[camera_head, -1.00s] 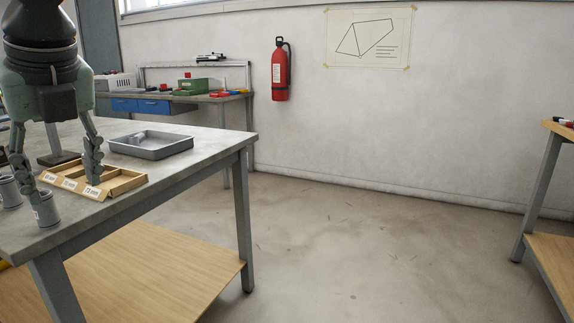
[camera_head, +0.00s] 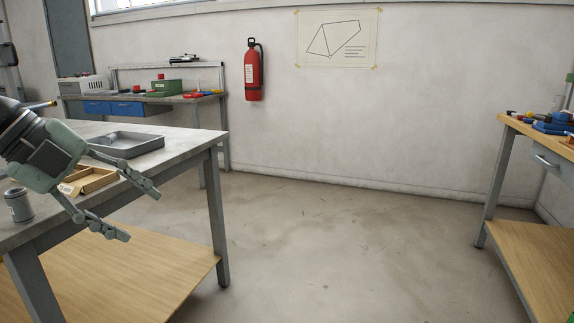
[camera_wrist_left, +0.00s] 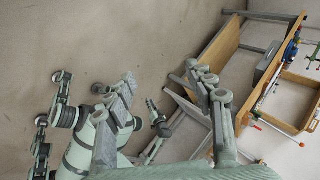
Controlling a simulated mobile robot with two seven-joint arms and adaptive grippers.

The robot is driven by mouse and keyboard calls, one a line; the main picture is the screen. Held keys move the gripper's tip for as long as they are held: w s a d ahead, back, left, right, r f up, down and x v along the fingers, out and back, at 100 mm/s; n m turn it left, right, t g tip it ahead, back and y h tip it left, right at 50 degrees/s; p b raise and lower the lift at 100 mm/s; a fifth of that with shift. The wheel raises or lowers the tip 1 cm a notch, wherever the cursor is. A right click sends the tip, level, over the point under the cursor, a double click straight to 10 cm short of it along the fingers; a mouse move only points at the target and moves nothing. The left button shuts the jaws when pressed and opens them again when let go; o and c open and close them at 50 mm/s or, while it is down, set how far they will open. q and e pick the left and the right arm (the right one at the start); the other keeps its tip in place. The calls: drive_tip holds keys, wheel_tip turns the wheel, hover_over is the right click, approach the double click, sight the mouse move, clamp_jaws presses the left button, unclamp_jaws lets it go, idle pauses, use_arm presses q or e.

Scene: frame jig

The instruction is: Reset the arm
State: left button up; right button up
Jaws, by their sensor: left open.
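My left gripper (camera_head: 138,212) is open and empty in the head view. It points right and down, just off the right side of the grey workbench (camera_head: 190,138). Its two fingers are spread apart. In the left wrist view, my left gripper (camera_wrist_left: 162,76) shows its spread fingers with bare floor and furniture beyond and nothing between them. My right gripper does not show in the head view, and I cannot make it out among my own parts in the left wrist view.
A wooden tray (camera_head: 98,181), a grey metal tray (camera_head: 128,152) and a metal cup (camera_head: 19,206) are on the bench; my arm partly hides the wooden tray. A wooden-topped table (camera_head: 540,131) stands at right. The floor (camera_head: 350,235) between is clear.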

use_arm(q)
drive_tip(key=w+a+f+n+t+h, duration=0.3)
drive_tip(key=w+a+n+t, duration=0.3)
drive_tip(key=w+n+t, duration=0.3)
drive_tip(key=s+a+f+n+t+y, duration=0.1)
drive_tip(key=a+f+n+y, duration=0.25)
drive_tip(key=f, duration=0.35)
drive_tip(key=s+a+f+n+y+p, duration=0.1)
drive_tip(key=a+f+n+y, duration=0.25)
drive_tip(key=f, duration=0.35)
drive_tip(key=s+a+f+n+t+y, duration=0.1)
drive_tip(key=a+f+n+y, duration=0.2)
drive_tip(key=f+n+y, duration=0.3)
drive_tip(key=s+d+f+n+g, duration=0.1)
drive_tip(key=s+f+g, duration=0.2)
drive_tip(key=s+f, duration=0.35)
drive_tip(key=s+d+f+n+g, duration=0.1)
drive_tip(key=s+d+f+g, duration=0.2)
drive_tip(key=f, duration=0.7)
drive_tip(key=s+d+f+g+h, duration=0.2)
drive_tip(key=s+d+f+g, duration=0.4)
drive_tip(key=s+d+f, duration=0.3)
drive_tip(key=s+f, duration=0.1)
drive_tip(key=s, duration=0.3)
drive_tip(key=shift+d+f, duration=0.2)
drive_tip(key=shift+d, duration=0.2)
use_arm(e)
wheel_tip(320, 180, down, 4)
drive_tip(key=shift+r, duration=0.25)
